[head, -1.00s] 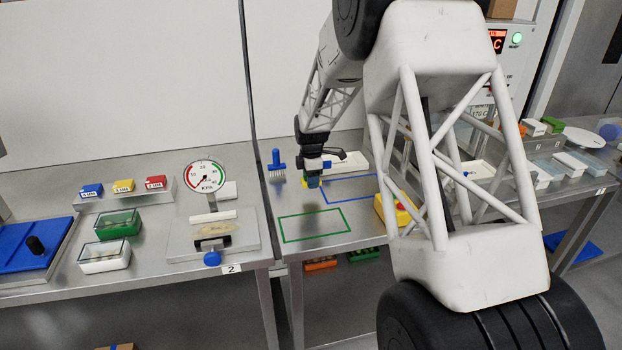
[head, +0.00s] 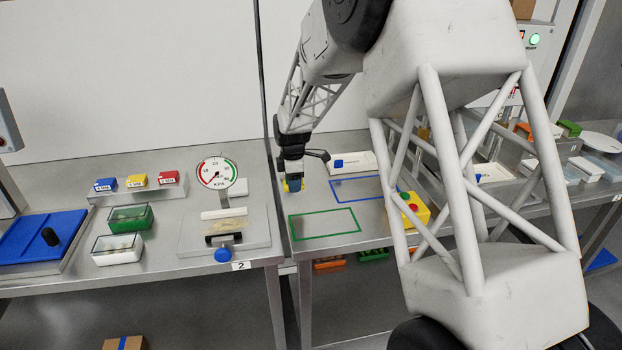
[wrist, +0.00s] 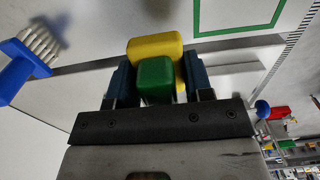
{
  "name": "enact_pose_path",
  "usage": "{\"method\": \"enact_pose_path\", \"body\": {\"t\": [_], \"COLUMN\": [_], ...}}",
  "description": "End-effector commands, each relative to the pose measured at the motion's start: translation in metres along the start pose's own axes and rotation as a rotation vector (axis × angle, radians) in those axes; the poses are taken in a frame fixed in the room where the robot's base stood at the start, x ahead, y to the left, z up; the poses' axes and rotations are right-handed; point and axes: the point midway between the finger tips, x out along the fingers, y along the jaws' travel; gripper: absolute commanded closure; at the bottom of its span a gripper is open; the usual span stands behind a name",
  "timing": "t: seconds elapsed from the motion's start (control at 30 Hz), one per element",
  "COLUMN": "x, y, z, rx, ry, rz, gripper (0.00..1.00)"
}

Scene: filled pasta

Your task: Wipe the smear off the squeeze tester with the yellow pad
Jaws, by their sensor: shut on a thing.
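My gripper (head: 292,184) is shut on the yellow pad (wrist: 155,47), gripping its green block (wrist: 155,78) between dark blue fingers. In the head view only a little yellow shows at the fingertips, above the back of the middle table. The squeeze tester (head: 262,230) stands on the left table, with a round KPA gauge (head: 217,173) above its plate. A tan-brown smear (head: 228,226) lies across the tester, by the white bar and the black part. The gripper is to the right of the tester and apart from it.
A blue brush (wrist: 28,62) shows in the wrist view beside the gripper. A green outline (head: 325,222) and a blue outline mark the middle table. A yellow button box (head: 410,211) stands right. Green and white containers (head: 130,218) sit left of the tester.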

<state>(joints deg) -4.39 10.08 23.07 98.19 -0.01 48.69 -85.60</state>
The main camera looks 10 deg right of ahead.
Motion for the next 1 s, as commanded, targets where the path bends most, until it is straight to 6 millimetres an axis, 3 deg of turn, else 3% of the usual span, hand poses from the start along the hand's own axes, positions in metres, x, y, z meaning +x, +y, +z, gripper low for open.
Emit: {"method": "enact_pose_path", "body": {"t": [0.2,0.5,0.7,1.0], "x": [-0.014,-0.026,-0.031,-0.032], "y": [-0.027,-0.064,-0.08,-0.087], "z": [-0.056,-0.115,-0.136,-0.144], "rx": [-0.005,-0.004,-0.003,0.0], "ry": [0.0,0.0,0.0,0.0], "rz": [0.002,0.002,0.002,0.001], "gripper": [0.72,0.72,0.72,0.72]}}
